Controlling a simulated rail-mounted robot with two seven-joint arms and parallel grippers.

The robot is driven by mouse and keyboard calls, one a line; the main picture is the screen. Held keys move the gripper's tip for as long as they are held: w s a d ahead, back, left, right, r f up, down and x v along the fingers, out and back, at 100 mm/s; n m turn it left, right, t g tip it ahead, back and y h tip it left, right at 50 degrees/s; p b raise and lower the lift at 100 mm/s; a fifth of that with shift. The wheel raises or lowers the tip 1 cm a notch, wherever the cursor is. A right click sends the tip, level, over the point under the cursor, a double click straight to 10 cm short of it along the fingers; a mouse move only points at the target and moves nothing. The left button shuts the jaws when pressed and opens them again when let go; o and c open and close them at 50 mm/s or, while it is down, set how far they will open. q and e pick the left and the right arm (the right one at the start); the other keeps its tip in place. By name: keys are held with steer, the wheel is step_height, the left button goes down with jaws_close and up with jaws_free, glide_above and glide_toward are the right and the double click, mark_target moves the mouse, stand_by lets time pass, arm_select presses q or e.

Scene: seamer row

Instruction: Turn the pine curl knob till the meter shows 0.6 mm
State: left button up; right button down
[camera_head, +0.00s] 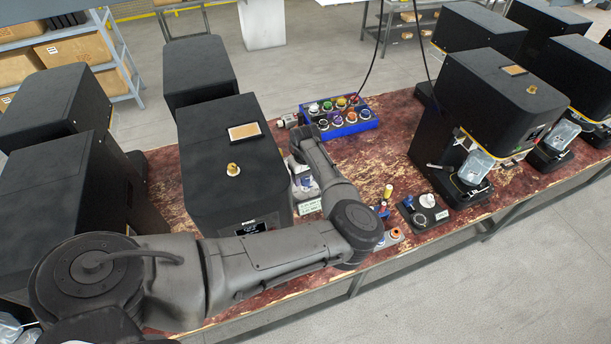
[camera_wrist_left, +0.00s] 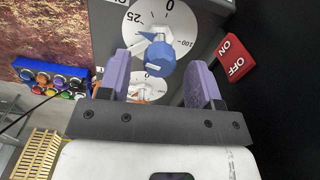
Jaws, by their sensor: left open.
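My left gripper (camera_wrist_left: 162,80) shows in the left wrist view with two purple fingers held apart, one on each side of a blue knob (camera_wrist_left: 160,58). I cannot tell whether either finger touches it. The knob stands before a white dial (camera_wrist_left: 142,22) with marks 0, 25 and 100. A second white dial shows in part between the fingers. The knob looks blue, and I cannot tell whether it is the pine curl knob. No 0.6 mm reading is legible. In the head view my left arm hides the fingers and knob, beside a black seamer (camera_head: 225,165). My right gripper is not in view.
A red ON/OFF switch (camera_wrist_left: 233,58) sits close to the right finger. A blue rack (camera_head: 345,128) of coloured pieces stands on the red-brown bench (camera_head: 375,160). Another seamer (camera_head: 500,100) stands at right. Small trays (camera_head: 424,213) lie near the front edge.

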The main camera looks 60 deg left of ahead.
arm_select(q)
steer(key=shift+f, duration=0.5)
steer(key=c, duration=0.9)
